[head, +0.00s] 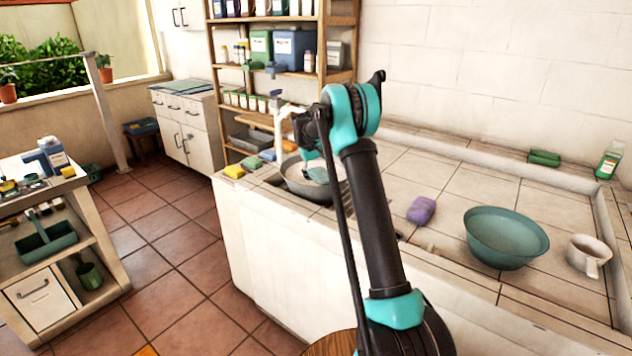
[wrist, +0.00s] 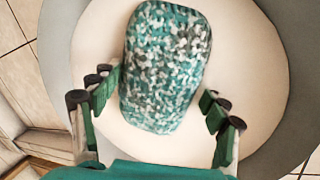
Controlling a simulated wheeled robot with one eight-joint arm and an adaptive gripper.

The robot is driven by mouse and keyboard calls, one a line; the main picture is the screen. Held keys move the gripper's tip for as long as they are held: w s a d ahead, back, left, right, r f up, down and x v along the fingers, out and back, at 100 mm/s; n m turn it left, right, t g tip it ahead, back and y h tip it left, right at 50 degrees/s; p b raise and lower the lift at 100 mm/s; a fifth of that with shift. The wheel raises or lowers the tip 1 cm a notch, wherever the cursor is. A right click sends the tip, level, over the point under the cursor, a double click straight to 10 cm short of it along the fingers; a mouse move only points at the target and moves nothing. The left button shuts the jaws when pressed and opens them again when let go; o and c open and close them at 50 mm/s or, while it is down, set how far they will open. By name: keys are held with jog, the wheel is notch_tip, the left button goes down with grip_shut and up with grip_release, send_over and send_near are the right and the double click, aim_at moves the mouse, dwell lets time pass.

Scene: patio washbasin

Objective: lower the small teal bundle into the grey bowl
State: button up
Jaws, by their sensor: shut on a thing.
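The small teal bundle (wrist: 165,65), speckled teal, white and grey with rounded ends, fills the middle of the wrist view. My gripper (wrist: 162,100) has a green-padded finger on each side of it and is shut on it. Behind the bundle is the grey bowl (wrist: 265,140), with a grey outer ring and a pale inside. The bundle is over the bowl's inside; I cannot tell whether it touches the bottom. In the head view the grey bowl (head: 291,177) sits at the sink, and my arm hides part of it.
A yellow sponge (head: 235,171) and other small blocks lie left of the bowl. A purple bundle (head: 421,210), a teal basin (head: 506,238) and a white mug (head: 588,255) stand on the counter to the right. A pale tap (head: 284,113) rises behind the bowl.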

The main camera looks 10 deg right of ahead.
jog(key=o, duration=1.3)
jog(key=v, duration=1.2)
jog(key=shift+m+t+y, duration=0.3)
jog(key=shift+m+y, duration=0.1)
jog(key=shift+y, duration=0.1)
jog(key=s+d, duration=0.1)
jog(key=s, duration=0.2)
jog(key=s+d, duration=0.1)
jog(key=s, duration=0.3)
jog(key=s+d, duration=0.1)
jog(key=s, duration=0.2)
jog(key=shift+s+r, duration=0.25)
jog(key=shift+s, duration=0.1)
jog(key=s+d+f+m+t, duration=0.1)
jog(key=s+f, duration=0.3)
jog(key=s, duration=0.9)
jog(key=s+d+f+m+y, duration=0.1)
jog(key=s+f, duration=0.4)
jog(key=s, duration=0.8)
jog(key=s+d+f+t+y, duration=0.1)
jog(key=s+f, duration=0.3)
jog(key=s, duration=0.9)
jog(key=shift+s+f+m+t, duration=0.25)
jog(key=shift+s+m+t, duration=0.05)
jog(key=shift+s+m, duration=0.1)
